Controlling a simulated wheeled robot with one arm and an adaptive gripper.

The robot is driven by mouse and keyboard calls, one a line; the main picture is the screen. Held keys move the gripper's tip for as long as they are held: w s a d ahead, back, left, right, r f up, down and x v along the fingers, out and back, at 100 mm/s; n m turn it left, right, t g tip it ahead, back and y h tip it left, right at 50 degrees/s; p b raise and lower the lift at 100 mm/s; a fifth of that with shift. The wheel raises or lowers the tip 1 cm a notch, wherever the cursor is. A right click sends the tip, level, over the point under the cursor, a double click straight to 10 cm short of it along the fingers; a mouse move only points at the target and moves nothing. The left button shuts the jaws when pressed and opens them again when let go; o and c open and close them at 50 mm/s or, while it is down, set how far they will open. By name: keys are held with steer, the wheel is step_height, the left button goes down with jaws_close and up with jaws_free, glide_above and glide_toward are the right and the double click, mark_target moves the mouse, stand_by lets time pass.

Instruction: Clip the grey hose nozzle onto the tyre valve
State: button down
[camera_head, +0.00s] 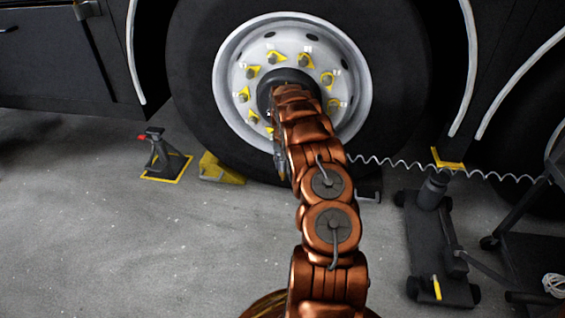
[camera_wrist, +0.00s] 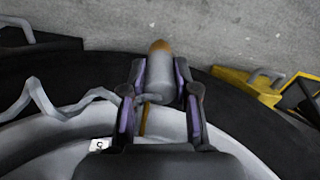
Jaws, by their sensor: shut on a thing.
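My gripper (camera_wrist: 159,76) is shut on the grey hose nozzle (camera_wrist: 158,78), with one purple-padded finger on each side. The nozzle's brownish tip points toward the top of the wrist view. The tyre (camera_head: 195,75) stands upright in the head view, around a pale wheel rim (camera_head: 226,105). A thin brass-coloured stem (camera_wrist: 145,119) shows between the fingers against the rim; I cannot tell whether it is the tyre valve. The coiled grey hose (camera_head: 405,165) runs right from behind my arm, and also shows at left in the wrist view (camera_wrist: 62,108). My arm hides most of my gripper in the head view.
A yellow wheel chock (camera_head: 220,169) and a jack stand (camera_head: 163,158) are on the floor at left. A black trolley jack (camera_head: 435,230) stands at right. Yellow pointers (camera_head: 274,57) sit on the wheel nuts. The floor at front left is clear.

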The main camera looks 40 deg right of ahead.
steer(key=c, duration=0.8)
jaws_free()
step_height(320, 180, up, 12)
steer(key=shift+r, duration=0.1)
